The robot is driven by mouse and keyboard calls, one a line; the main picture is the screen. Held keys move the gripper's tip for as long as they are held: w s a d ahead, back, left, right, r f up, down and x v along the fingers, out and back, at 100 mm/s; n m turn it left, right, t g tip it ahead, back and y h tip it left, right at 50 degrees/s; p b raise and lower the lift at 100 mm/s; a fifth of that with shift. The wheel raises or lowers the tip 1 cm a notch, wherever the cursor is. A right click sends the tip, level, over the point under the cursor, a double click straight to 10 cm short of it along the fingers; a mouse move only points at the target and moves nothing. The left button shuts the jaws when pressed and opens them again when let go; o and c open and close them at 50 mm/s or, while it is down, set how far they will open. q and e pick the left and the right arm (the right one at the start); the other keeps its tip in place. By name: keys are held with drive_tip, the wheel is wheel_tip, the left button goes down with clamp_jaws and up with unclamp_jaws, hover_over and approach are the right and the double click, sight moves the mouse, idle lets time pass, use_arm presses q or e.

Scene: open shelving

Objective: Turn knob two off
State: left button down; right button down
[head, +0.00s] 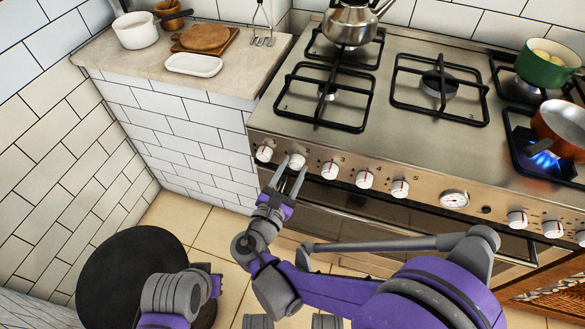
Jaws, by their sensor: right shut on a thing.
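Knob two (297,160) is the second white knob from the left on the stove's front panel. My right gripper (291,170) reaches up to it from below, with its two thin grey fingers on either side of the knob, shut on it. The fingers partly cover the knob's lower side, and its exact angle is hard to read. My left arm shows only in part at the bottom left; its gripper is not in view.
More knobs, such as one on the left (264,153) and one on the right (330,170), flank it. A blue flame (545,160) burns under a copper pan (562,126). A kettle (350,22) and green pot (543,68) stand on the stove. An oven handle runs below.

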drive_tip(key=m+p, duration=0.1)
drive_tip(key=m, duration=0.4)
drive_tip(key=shift+r, duration=0.1)
drive_tip(key=m+p, duration=0.1)
drive_tip(key=m, duration=0.4)
drive_tip(key=shift+d+y, duration=0.1)
drive_tip(key=shift+y, duration=0.3)
drive_tip(key=m, duration=0.5)
drive_tip(key=shift+y+p, duration=0.3)
drive_tip(key=shift+p, duration=0.05)
drive_tip(key=m, duration=0.4)
drive_tip(key=shift+d+m, duration=0.1)
drive_tip(key=shift+m, duration=0.3)
drive_tip(key=shift+c, duration=1.8)
unclamp_jaws()
drive_tip(key=shift+s, duration=0.1)
